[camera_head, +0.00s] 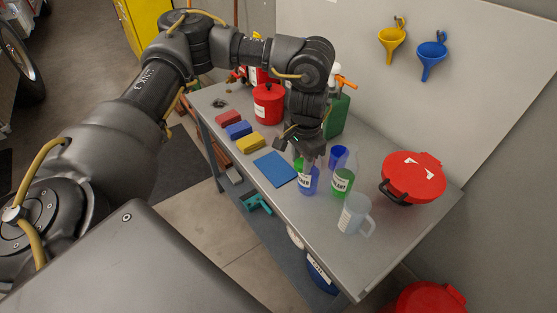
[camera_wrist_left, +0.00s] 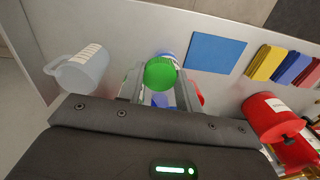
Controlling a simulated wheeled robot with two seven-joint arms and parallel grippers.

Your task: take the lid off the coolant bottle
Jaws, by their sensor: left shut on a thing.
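The coolant bottle (camera_head: 343,182) stands on the bench, with green liquid and a white label ending in "LANT". Its upper part looks clear, and I see no lid on it. A blue bottle (camera_head: 307,182) with a white label stands to its left, under my left gripper (camera_head: 311,156). In the left wrist view my gripper (camera_wrist_left: 160,88) is shut on a round green lid (camera_wrist_left: 160,72), which also shows beside the fingers in the head view (camera_head: 298,163). Blue shows below the lid. I cannot tell whether the lid touches a bottle. My right gripper is out of view.
A clear jug (camera_head: 355,214), a blue cup (camera_head: 338,155) and a red lidded container (camera_head: 413,176) stand near the bottles. The bench's front right corner is clear.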

